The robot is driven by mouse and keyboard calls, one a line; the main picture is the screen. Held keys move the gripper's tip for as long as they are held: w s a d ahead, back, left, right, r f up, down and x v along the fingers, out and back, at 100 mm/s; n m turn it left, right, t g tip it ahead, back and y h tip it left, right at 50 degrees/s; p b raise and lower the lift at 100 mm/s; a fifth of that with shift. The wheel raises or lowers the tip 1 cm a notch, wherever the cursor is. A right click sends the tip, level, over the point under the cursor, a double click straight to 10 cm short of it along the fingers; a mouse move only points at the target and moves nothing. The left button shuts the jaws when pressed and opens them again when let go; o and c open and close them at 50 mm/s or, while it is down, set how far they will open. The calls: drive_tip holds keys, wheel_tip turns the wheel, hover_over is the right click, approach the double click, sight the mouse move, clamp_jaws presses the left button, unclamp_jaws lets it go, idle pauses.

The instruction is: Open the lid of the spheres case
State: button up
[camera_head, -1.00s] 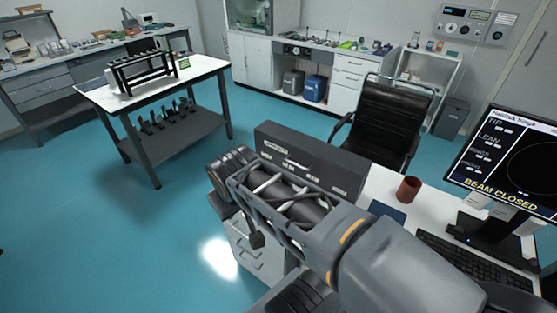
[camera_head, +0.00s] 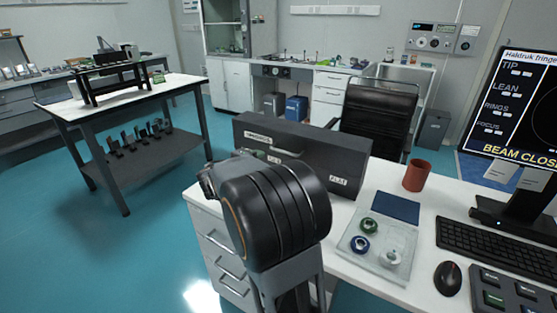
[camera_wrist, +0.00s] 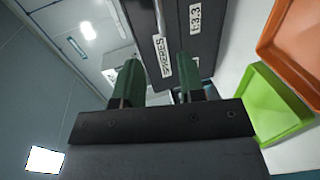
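A long dark grey case (camera_head: 315,150) stands on the white desk in the head view, with a white label near its left end and another near its right end. The wrist view shows a dark case face (camera_wrist: 188,35) close ahead, with a label that reads SPHERES, a second label, and a bar-like handle (camera_wrist: 160,18). I see no raised lid. My gripper (camera_wrist: 160,78) has two green fingers that stand apart, with the SPHERES label in view between and beyond them. I cannot tell whether they touch the case. My arm hides most of the gripper in the head view.
An orange tray (camera_wrist: 295,45) and a green tray (camera_wrist: 272,102) lie beside the case in the wrist view. On the desk are a red-brown mug (camera_head: 416,176), a clear tray (camera_head: 356,245) with small round parts, a keyboard (camera_head: 490,248) and a monitor. A black chair (camera_head: 375,120) stands behind.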

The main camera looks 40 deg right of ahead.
sight(278, 151)
drive_tip(key=x, duration=1.3)
drive_tip(key=shift+d, duration=0.15)
clamp_jaws()
